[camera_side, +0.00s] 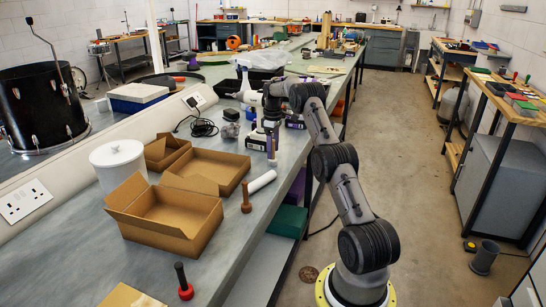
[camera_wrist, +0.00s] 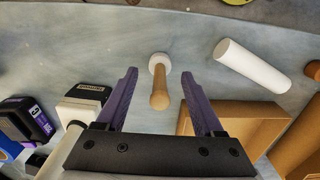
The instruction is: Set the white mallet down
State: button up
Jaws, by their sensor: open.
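The white mallet (camera_wrist: 158,62) has a round white head and a pale wooden handle. In the wrist view it stands head down on the grey bench (camera_wrist: 205,95), with the handle rising toward the camera. My gripper (camera_wrist: 159,75) is open. Its two purple fingers are apart, one on each side of the handle, with a visible gap on both sides. In the side view my gripper (camera_side: 271,148) is low over the right edge of the bench. The mallet is hard to make out there, beside the fingers.
A white roll (camera_side: 262,182) and a brown wooden mallet (camera_side: 246,197) are close by on the bench. Open cardboard boxes (camera_side: 165,212) lie to the left. A red-headed mallet (camera_side: 185,290) stands nearer the camera. A black-and-purple battery-like block (camera_wrist: 25,120) is at the left in the wrist view.

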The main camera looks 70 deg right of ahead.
notch_tip(320, 180, up, 8)
jog(key=a+r+t, duration=0.1)
jog(key=a+r, duration=0.5)
jog(key=a, duration=0.4)
jog(key=a+r+t+h, duration=0.1)
jog(key=a+r, duration=0.4)
jog(key=a, duration=0.5)
jog(key=a+r+t, duration=0.1)
jog(key=a+r, duration=0.5)
jog(key=a, duration=0.4)
jog(key=s+a+f+t, duration=0.1)
jog(key=s+a, duration=1)
jog(key=a, duration=0.1)
jog(key=s+a+f, duration=0.3)
jog(key=s, duration=0.2)
jog(key=s+a+f+t+y, duration=0.1)
jog(key=s+a+f, duration=0.2)
jog(key=s, duration=0.2)
jog(key=shift+f+t, duration=0.25)
jog(key=shift+t, duration=0.05)
